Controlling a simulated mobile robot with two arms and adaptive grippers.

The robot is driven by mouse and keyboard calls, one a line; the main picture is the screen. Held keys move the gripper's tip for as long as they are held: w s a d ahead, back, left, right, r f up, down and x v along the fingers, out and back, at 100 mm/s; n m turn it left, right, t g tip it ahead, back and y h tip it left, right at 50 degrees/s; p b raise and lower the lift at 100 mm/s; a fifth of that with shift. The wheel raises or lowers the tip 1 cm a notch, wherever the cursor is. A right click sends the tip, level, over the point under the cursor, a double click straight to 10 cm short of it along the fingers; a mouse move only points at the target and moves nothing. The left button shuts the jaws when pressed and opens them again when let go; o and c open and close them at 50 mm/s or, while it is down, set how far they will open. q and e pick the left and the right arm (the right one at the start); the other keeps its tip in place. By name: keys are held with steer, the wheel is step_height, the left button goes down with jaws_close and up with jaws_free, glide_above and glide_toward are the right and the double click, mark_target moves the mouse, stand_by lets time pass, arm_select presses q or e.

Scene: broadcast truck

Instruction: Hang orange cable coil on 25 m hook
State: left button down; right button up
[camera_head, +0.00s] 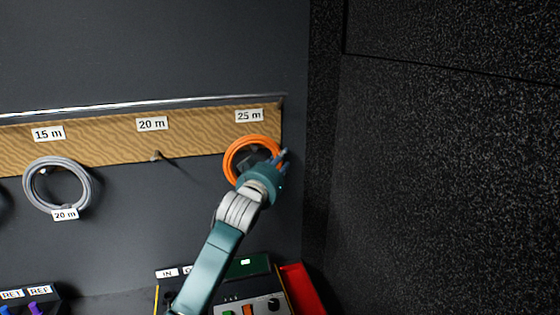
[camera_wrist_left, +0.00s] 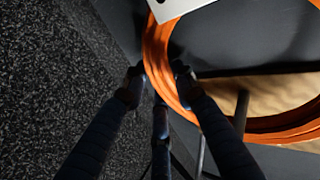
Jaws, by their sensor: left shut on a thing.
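The orange cable coil (camera_head: 236,145) is upright against the wooden board, just under the 25 m label (camera_head: 249,116). My left gripper (camera_head: 264,164) is shut on the coil's lower right side. In the left wrist view the gripper fingers (camera_wrist_left: 158,88) straddle the orange coil (camera_wrist_left: 155,52), which carries a white tag (camera_wrist_left: 180,6). A dark peg (camera_wrist_left: 241,108) shows within the ring in front of the wood. I cannot tell whether the coil rests on it. In the head view the 25 m hook is hidden by coil and gripper. My right gripper is out of view.
A grey coil (camera_head: 88,184) tagged 20 m hangs under the 15 m label (camera_head: 48,134). The hook (camera_head: 156,156) under the 20 m label (camera_head: 152,124) is bare. A control panel (camera_head: 262,306) and a red case (camera_head: 302,288) stand below. A dark speckled wall (camera_head: 440,170) closes the right side.

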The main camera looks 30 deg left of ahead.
arm_select(q)
steer(key=shift+r, duration=0.2)
steer(key=c, duration=1.3)
jaws_free()
steer(key=shift+f, duration=0.25)
steer(key=v, duration=1.2)
steer(key=shift+r, duration=0.25)
steer(key=shift+s, duration=0.1)
